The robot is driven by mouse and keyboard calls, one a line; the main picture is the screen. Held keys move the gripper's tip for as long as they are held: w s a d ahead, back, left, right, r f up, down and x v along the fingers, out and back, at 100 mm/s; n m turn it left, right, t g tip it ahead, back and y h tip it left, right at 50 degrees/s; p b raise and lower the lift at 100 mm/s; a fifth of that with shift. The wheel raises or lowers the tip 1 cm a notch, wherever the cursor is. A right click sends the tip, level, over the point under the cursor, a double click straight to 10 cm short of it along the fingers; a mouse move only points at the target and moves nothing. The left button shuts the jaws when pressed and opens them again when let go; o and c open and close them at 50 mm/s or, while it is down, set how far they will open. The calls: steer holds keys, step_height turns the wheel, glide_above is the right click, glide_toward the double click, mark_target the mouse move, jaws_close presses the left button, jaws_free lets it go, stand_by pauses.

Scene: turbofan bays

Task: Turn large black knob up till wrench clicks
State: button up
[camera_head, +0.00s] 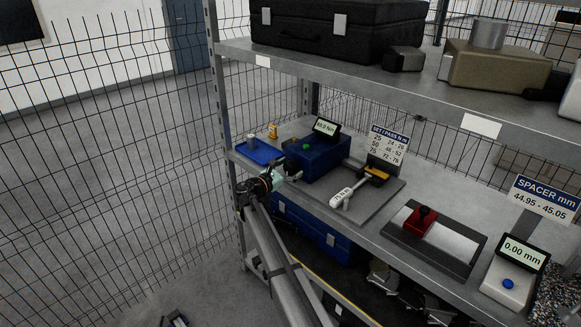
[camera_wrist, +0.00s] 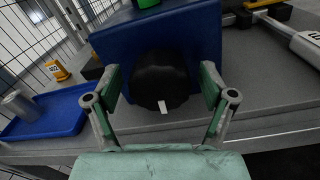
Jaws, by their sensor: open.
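The large black knob (camera_wrist: 160,80) is on the front face of a blue box (camera_wrist: 205,45) and has a white mark at its lower edge. In the wrist view my gripper (camera_wrist: 162,97) is open, with a green-padded finger on each side of the knob; I cannot tell whether they touch it. In the head view the blue tester box (camera_head: 318,160) has a display (camera_head: 326,128) on top, and my gripper (camera_head: 277,180) is at its front left, hiding much of the knob. The wrench (camera_head: 353,192) lies on a grey plate to the right.
A red fixture (camera_head: 421,220) and a spacer gauge (camera_head: 511,280) are farther right. The upper shelf (camera_head: 400,78) hangs above, with wire mesh behind.

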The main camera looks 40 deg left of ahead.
steer(key=shift+w, duration=0.1)
steer(key=c, duration=1.2)
steer(key=shift+o, duration=0.2)
steer(key=m+b, duration=0.1)
steer(key=b, duration=0.2)
steer(key=shift+f, duration=0.3)
steer(key=shift+r+m+b, duration=0.3)
steer(key=shift+m+b, duration=0.5)
steer(key=shift+b, duration=0.4)
steer(key=o, duration=1.2)
steer(key=shift+c, duration=0.2)
steer(key=s, duration=1.2)
steer(key=shift+a, duration=0.3)
